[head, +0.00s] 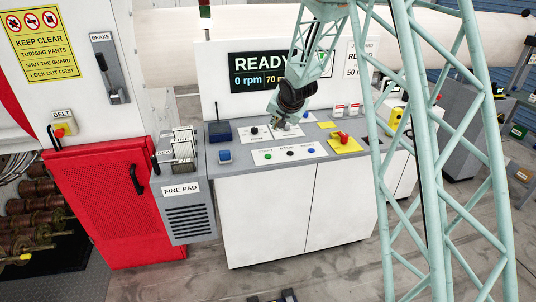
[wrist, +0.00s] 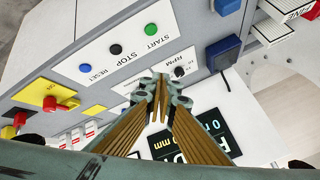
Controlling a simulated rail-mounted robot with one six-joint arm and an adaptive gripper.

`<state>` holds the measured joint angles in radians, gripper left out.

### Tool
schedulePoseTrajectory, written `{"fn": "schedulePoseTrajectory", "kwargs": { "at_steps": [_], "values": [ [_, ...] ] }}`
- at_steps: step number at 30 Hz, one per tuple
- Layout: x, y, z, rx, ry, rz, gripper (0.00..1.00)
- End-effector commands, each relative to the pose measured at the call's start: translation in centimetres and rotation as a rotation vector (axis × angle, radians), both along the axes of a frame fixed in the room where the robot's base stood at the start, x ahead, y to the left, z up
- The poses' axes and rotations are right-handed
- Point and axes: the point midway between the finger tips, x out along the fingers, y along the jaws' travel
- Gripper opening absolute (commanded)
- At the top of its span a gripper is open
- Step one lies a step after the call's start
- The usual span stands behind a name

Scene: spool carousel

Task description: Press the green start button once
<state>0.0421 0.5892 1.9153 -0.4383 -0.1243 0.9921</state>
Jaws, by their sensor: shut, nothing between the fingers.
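The green start button (head: 267,156) is on a white label plate on the console top, at the left end of a row with a black stop button (head: 290,153) and a blue reset button (head: 310,150). In the wrist view the green button (wrist: 151,28) is at the upper middle, with its START label the wrong way up. My gripper (head: 277,121) is over the rear of the console, behind the button row. In the wrist view my gripper (wrist: 161,80) is shut and empty, its tips apart from the green button in the picture.
An RPM knob (wrist: 180,71) is close beside the fingertips. A red button on a yellow base (head: 343,137) is to the right. A dark blue box (head: 220,131) and a separate blue button (head: 225,155) are to the left. The display (head: 262,72) reads READY, 0 rpm.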

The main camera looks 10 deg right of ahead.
Motion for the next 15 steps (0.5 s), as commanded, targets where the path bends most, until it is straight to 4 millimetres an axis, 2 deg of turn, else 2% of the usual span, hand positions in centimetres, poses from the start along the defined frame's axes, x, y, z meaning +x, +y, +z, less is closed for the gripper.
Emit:
{"fn": "schedulePoseTrajectory", "kwargs": {
  "at_steps": [9, 15],
  "values": [
    [4.0, 1.0, -4.1, 0.074, -0.023, -0.013, 0.00],
    [5.5, 1.5, -6.0, 0.109, -0.033, -0.017, 0.00]
  ]
}}
